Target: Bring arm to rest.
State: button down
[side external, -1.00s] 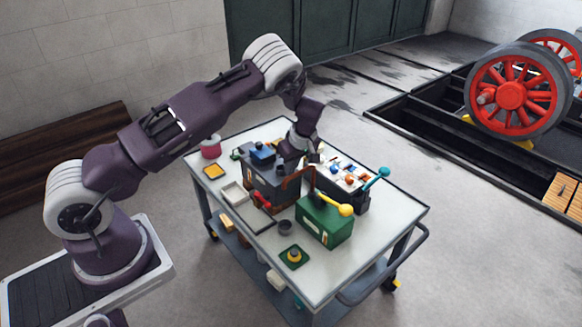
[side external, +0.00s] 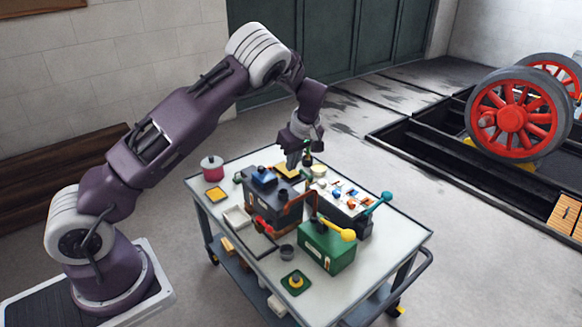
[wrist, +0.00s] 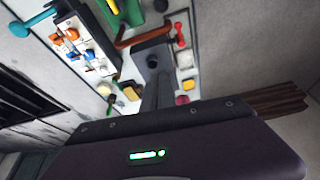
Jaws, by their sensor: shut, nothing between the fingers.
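My gripper (side external: 293,163) hangs at the end of my raised arm in the side view, fingers pointing down and closed together. It is above the far side of the trolley table (side external: 330,275), over or just behind a dark grey box (side external: 270,198) with a blue piece on top and a brown-red handle. The fingers hold nothing. In the wrist view my gripper's body fills the bottom, and the grey fingers (wrist: 158,92) point up the picture towards the table, overlapping the dark box.
On the table are a green box (side external: 325,247) with a yellow lever, a panel of coloured knobs (side external: 340,197) with a teal lever, a red pot (side external: 212,168), a white tray (side external: 237,218) and a green-and-yellow button (side external: 296,282). Red wheels (side external: 512,118) stand at right.

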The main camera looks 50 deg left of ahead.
jog(key=s+d+r+m+t+h, duration=0.15)
jog(key=s+d+r+m, duration=0.25)
jog(key=s+d+r, duration=0.45)
jog(key=s+d+r+m+t+h, duration=0.1)
jog(key=s+d+r+m+h, duration=0.3)
jog(key=r, duration=0.7)
jog(key=s+d+r+m+t, duration=0.1)
jog(key=s+d+m, duration=0.2)
jog(key=s, duration=0.8)
jog(key=s+d+r+m+t+y, duration=0.1)
jog(key=s+d+m, duration=0.1)
jog(key=s+m, duration=0.4)
jog(key=s, duration=0.4)
jog(key=shift+s+d+t, duration=0.35)
jog(key=shift+d, duration=0.05)
